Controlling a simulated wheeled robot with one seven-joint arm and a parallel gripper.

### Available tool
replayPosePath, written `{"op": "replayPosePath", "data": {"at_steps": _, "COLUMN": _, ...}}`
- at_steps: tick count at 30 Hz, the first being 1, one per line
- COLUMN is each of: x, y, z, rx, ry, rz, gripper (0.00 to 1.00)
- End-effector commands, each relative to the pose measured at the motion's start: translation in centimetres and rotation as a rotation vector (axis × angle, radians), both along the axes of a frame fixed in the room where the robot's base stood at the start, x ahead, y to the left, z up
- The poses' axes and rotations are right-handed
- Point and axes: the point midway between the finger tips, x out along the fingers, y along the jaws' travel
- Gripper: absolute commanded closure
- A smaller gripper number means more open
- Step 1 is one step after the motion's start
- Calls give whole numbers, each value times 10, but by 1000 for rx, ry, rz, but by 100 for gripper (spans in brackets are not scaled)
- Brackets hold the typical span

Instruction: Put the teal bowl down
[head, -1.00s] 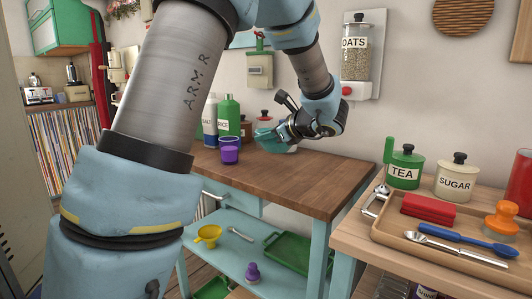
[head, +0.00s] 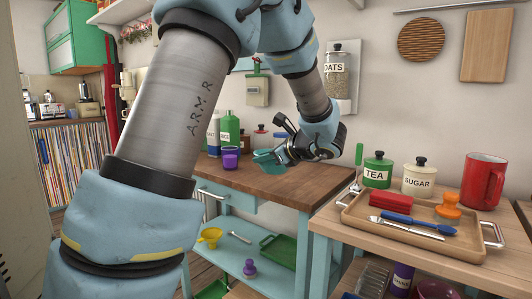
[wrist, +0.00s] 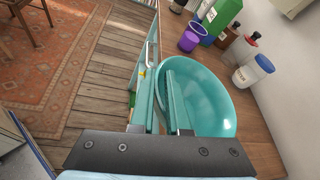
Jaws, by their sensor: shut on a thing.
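The teal bowl (wrist: 208,98) fills the middle of the wrist view. My gripper (wrist: 160,90) is shut on its near left rim, with one finger inside the bowl and the other outside. In the head view my gripper (head: 281,154) holds the bowl (head: 266,160) over the wooden top of the blue table (head: 285,184). Much of the bowl is hidden by the gripper there. I cannot tell whether its base touches the tabletop.
A purple cup (head: 230,158) and green bottle (head: 229,130) stand behind and left of the bowl, with jars near the wall. The tabletop's front right part is clear. Right, another table carries a tray (head: 375,235) with utensils, TEA (head: 377,172) and SUGAR (head: 417,179) canisters and a red mug (head: 483,181).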

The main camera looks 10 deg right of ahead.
Motion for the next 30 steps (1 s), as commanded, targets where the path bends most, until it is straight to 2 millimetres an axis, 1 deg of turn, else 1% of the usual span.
{"op": "replayPosePath", "data": {"at_steps": 1, "x": -1, "y": 4, "z": -7, "rx": 3, "ry": 2, "rz": 8, "gripper": 100}}
{"op": "replayPosePath", "data": {"at_steps": 7, "x": -6, "y": 24, "z": -38, "rx": 5, "ry": 3, "rz": 42, "gripper": 100}}
{"op": "replayPosePath", "data": {"at_steps": 11, "x": -10, "y": 41, "z": -65, "rx": 6, "ry": 4, "rz": 75, "gripper": 100}}
{"op": "replayPosePath", "data": {"at_steps": 12, "x": -12, "y": 47, "z": -76, "rx": 7, "ry": 4, "rz": 86, "gripper": 100}}
{"op": "replayPosePath", "data": {"at_steps": 14, "x": -14, "y": 57, "z": -91, "rx": 8, "ry": 5, "rz": 102, "gripper": 100}}
{"op": "replayPosePath", "data": {"at_steps": 15, "x": -16, "y": 65, "z": -105, "rx": 9, "ry": 7, "rz": 118, "gripper": 100}}
{"op": "replayPosePath", "data": {"at_steps": 17, "x": -20, "y": 78, "z": -126, "rx": 11, "ry": 8, "rz": 141, "gripper": 100}}
{"op": "replayPosePath", "data": {"at_steps": 20, "x": -27, "y": 106, "z": -170, "rx": 15, "ry": 10, "rz": 192, "gripper": 100}}
{"op": "replayPosePath", "data": {"at_steps": 21, "x": -30, "y": 118, "z": -190, "rx": 16, "ry": 11, "rz": 214, "gripper": 100}}
{"op": "replayPosePath", "data": {"at_steps": 24, "x": -37, "y": 146, "z": -233, "rx": 14, "ry": 10, "rz": 264, "gripper": 100}}
{"op": "replayPosePath", "data": {"at_steps": 27, "x": -42, "y": 168, "z": -268, "rx": 12, "ry": 7, "rz": 305, "gripper": 100}}
{"op": "replayPosePath", "data": {"at_steps": 30, "x": -46, "y": 185, "z": -295, "rx": 9, "ry": 4, "rz": 338, "gripper": 100}}
